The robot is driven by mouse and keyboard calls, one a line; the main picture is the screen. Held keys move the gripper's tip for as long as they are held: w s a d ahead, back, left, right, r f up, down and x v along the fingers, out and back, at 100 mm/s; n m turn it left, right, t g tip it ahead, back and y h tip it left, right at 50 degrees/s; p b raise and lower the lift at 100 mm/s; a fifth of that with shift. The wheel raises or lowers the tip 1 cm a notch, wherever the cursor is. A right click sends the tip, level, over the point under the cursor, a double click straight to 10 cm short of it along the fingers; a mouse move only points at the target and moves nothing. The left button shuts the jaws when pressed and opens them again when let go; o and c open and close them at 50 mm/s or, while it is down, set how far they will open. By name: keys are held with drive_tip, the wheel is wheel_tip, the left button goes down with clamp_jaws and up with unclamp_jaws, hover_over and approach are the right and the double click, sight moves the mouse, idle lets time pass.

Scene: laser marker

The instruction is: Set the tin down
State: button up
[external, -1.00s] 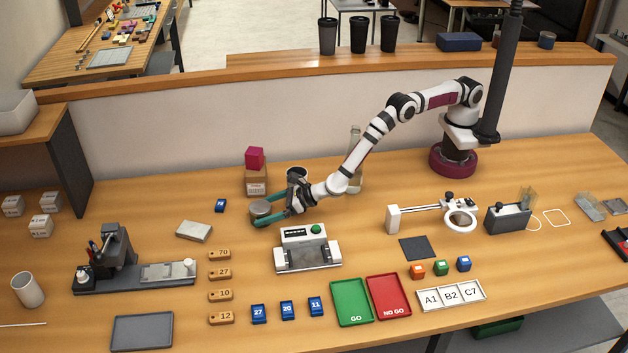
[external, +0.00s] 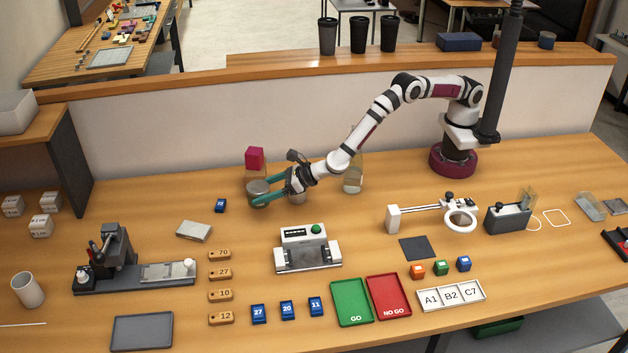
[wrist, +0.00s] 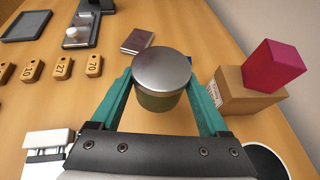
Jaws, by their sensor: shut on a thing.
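The tin (external: 258,191) is a short round can with a grey metal lid and a dark green side. My gripper (external: 264,193) has its teal fingers around it, in front of the cardboard box at the back of the bench. In the wrist view the tin (wrist: 161,76) sits upright between the two teal fingertips (wrist: 163,88), its lid facing the camera. I cannot tell whether its base touches the bench.
A magenta cube (wrist: 274,66) sits on the cardboard box (wrist: 243,97), close to the right finger in the wrist view. A small blue block (external: 220,205) and a grey slab (external: 194,230) lie to the left. A white-and-grey device (external: 308,250) stands in front. Bare bench lies between them.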

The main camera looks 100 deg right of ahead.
wheel_tip(320, 180, up, 2)
drive_tip(key=shift+r, duration=0.25)
drive_tip(key=shift+s+a+r, duration=0.1)
drive_tip(key=shift+s+a, duration=0.05)
drive_tip(key=s+a, duration=0.3)
drive_tip(key=s, duration=0.1)
drive_tip(key=s+a, duration=0.3)
drive_tip(key=s, duration=0.2)
drive_tip(key=s+a, duration=0.3)
drive_tip(key=s, duration=0.2)
drive_tip(key=shift+s+a+f, duration=0.15)
drive_tip(key=shift+s+f, duration=0.05)
drive_tip(key=shift+s, duration=0.05)
drive_tip(key=s+a+r, duration=0.1)
drive_tip(key=s+r, duration=0.1)
drive_tip(key=s, duration=1.1)
drive_tip(key=shift+n+y, duration=0.4)
drive_tip(key=s+a+f, duration=0.1)
drive_tip(key=a+f, duration=0.1)
drive_tip(key=a, duration=0.1)
drive_tip(key=s+a+f, duration=0.1)
drive_tip(key=a+f, duration=0.2)
drive_tip(key=a, duration=0.1)
drive_tip(key=s+a+f, duration=0.2)
drive_tip(key=a, duration=0.2)
drive_tip(key=shift+s+f, duration=0.1)
drive_tip(key=shift+f, duration=0.05)
wheel_tip(320, 180, down, 4)
drive_tip(key=shift+a+f, duration=0.1)
drive_tip(key=shift+a, duration=0.05)
